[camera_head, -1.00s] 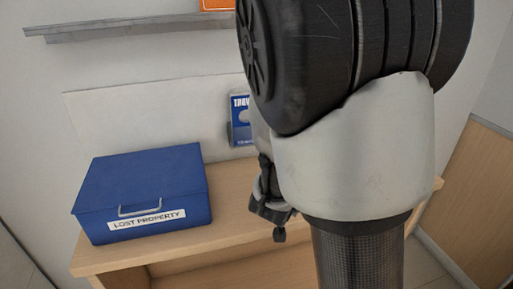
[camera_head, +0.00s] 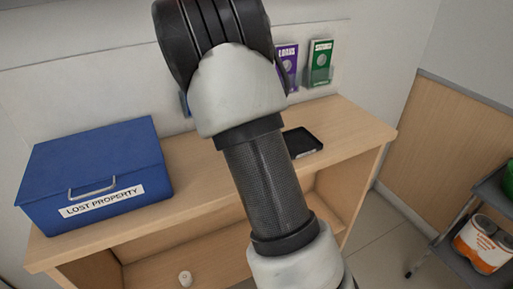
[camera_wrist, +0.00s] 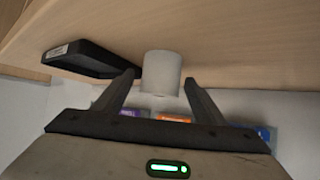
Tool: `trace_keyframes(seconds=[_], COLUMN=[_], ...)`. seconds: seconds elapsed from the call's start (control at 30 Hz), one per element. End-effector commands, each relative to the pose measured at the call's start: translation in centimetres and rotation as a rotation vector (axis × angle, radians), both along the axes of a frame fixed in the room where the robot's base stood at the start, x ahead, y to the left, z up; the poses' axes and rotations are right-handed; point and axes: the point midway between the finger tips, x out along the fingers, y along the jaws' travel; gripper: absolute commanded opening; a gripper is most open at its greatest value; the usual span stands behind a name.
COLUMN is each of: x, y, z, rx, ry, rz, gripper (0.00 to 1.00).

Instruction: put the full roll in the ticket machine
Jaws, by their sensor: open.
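My gripper (camera_wrist: 158,85) is open in the wrist view, its two dark fingers apart. A plain white paper roll (camera_wrist: 161,72) stands on the wooden counter in that view, which appears upside down. The roll shows between the fingertips; I cannot tell whether it is between them or just beyond, and I see no grip on it. In the head view my arm hides the gripper and this roll. A small white roll (camera_head: 185,278) sits on the lower shelf there. I cannot tell from its look which roll is full. I see no ticket machine.
A blue lost property box (camera_head: 95,165) fills the counter's left. A black tray (camera_head: 303,142) lies right of my arm; it also shows in the wrist view (camera_wrist: 90,58). Leaflet holders (camera_head: 320,62) line the back wall. A dark cart (camera_head: 450,230) stands at the right.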

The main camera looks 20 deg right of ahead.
Motion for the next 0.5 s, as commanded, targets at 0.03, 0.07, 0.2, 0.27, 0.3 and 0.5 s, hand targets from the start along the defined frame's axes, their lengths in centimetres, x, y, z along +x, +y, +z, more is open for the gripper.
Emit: trace_keyframes(seconds=[0.03, 0.07, 0.2, 0.27, 0.3, 0.5], x=[0.14, 0.2, 0.2, 0.2, 0.19, 0.18], y=[-0.1, -0.11, -0.09, -0.09, -0.09, -0.09], z=[-0.18, -0.2, -0.17, -0.17, -0.17, -0.15], rx=[0.001, 0.001, 0.0, 0.0, -0.001, -0.001], ry=[0.001, 0.001, 0.0, 0.0, 0.0, 0.0], rz=[0.0, 0.0, 0.001, 0.001, 0.001, 0.001], gripper=[0.65, 0.65, 0.65, 0.63, 0.56, 0.23])
